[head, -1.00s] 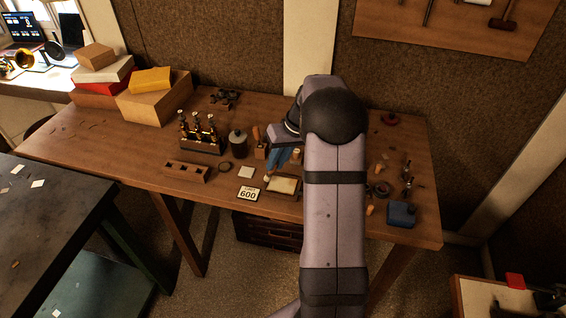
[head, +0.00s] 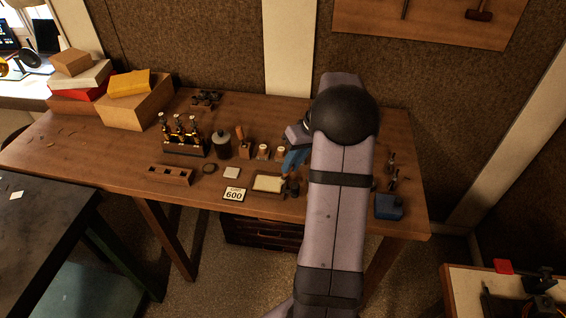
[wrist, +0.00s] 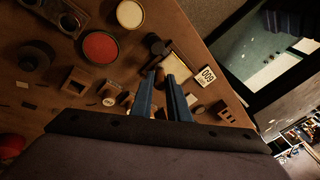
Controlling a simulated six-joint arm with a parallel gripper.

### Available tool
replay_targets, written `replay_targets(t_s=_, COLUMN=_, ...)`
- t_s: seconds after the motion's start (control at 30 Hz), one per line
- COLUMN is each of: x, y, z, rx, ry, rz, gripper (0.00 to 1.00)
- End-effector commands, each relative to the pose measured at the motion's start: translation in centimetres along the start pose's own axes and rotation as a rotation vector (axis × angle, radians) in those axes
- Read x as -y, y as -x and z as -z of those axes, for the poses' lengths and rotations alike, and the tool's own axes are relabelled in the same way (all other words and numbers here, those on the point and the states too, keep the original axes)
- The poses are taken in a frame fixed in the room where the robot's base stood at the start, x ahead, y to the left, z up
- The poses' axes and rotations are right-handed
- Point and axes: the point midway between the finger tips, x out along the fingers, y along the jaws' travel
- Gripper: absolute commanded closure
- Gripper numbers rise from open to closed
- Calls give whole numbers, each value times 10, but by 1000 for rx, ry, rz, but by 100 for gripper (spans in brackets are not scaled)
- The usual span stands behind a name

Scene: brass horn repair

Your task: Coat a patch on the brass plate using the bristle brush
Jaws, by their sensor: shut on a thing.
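My gripper (head: 290,164) has blue fingers and hangs just right of the small framed pale plate (head: 268,183), which I take for the brass plate. The fingers also show in the wrist view (wrist: 163,80). My gripper is shut on a slim thing, taken for the bristle brush; a small pale tip (head: 285,176) shows below the fingers. The rest of it is hidden by the fingers. The plate also shows beyond the fingertips in the wrist view (wrist: 181,66). I cannot tell whether the tip touches anything. No coated patch can be made out.
A small dark pot (head: 292,188) stands at the plate's right. A holed wooden block (head: 171,175), a bottle rack (head: 185,147) and a grey jar (head: 221,145) stand farther left. A blue box (head: 389,206) stands right.

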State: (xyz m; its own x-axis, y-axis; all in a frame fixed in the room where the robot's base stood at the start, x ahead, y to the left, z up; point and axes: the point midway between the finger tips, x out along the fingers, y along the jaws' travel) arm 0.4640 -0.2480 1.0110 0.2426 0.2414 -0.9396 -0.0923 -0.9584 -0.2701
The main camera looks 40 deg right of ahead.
Motion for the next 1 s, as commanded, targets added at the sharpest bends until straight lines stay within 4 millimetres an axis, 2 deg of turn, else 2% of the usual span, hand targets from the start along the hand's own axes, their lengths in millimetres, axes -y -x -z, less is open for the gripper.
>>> replay_targets(t_s=0.1, x=-6, y=4, z=-5, rx=0, ry=0, rz=0, gripper=100)
replay_targets(t_s=0.17, x=-3, y=12, z=-2, rx=-2, ry=2, rz=-1, gripper=100)
replay_targets(t_s=0.23, x=2, y=29, z=2, rx=-3, ry=2, rz=-3, gripper=100)
replay_targets(t_s=0.7, x=13, y=66, z=10, rx=0, ry=1, rz=0, gripper=100)
replay_targets(t_s=1.0, x=16, y=78, z=12, rx=0, ry=0, rz=0, gripper=100)
